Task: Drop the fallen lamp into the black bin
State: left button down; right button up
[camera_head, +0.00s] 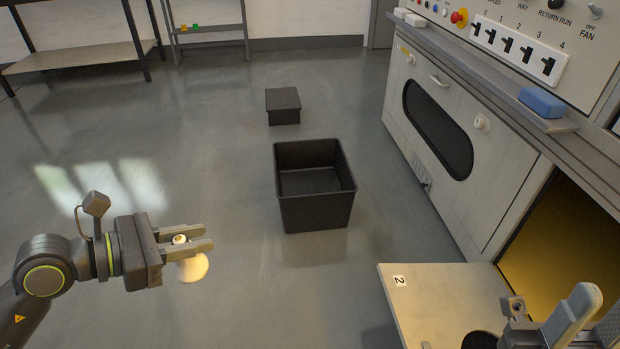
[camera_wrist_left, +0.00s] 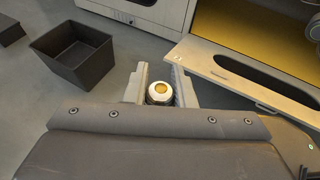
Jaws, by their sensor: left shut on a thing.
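My left gripper (camera_head: 205,238) is shut on the lamp (camera_head: 192,268), a pale rounded bulb with a small cap, and holds it above the floor at lower left in the head view. In the left wrist view the lamp (camera_wrist_left: 159,93) sits between the two fingers, its brassy round end facing the camera. The black bin (camera_head: 316,214) stands open on the floor, to the right of and beyond the left gripper. The bin (camera_wrist_left: 92,72) also shows at left in the wrist view, apart from the fingers. My right gripper (camera_head: 590,318) is partly cut off at lower right.
A dark low box (camera_head: 283,115) stands on the floor behind the bin. A white cabinet (camera_head: 450,170) with a switch panel (camera_head: 518,48) fills the right side. A lowered door panel (camera_head: 440,300) marked 2 juts out at lower right. Floor between left gripper and bin is clear.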

aim_at(307, 192)
jog(key=i+j+z, duration=0.4)
jog(key=i+j, duration=0.15)
jog(key=i, duration=0.4)
jog(key=i+j+z, duration=0.4)
jog(key=i+j, duration=0.45)
